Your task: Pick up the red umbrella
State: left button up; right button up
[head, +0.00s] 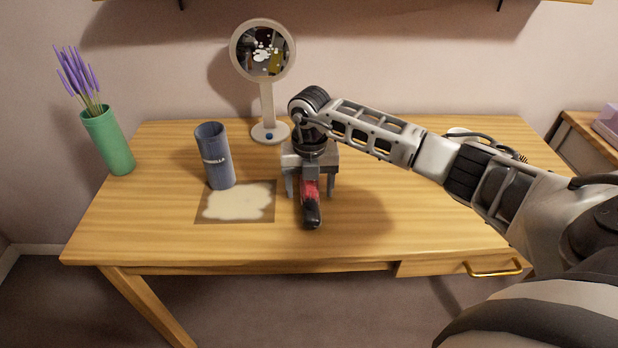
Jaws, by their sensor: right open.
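The red umbrella (310,189) lies on the wooden table, with its black end (312,213) toward the table's front edge. Its far part is hidden under my right gripper. My right gripper (311,192) points down over the umbrella and is open, with one finger on each side of it. I cannot tell whether the fingers touch it. My left gripper is not in view.
A blue-grey cylinder (214,160) with lettering stands left of my right gripper, behind a mat (265,215) with a pale patch. A round mirror on a stand (267,105) is behind. A green vase (108,142) stands at the table's (150,230) left. The front right is clear.

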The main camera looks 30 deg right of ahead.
jog(key=c, duration=1.2)
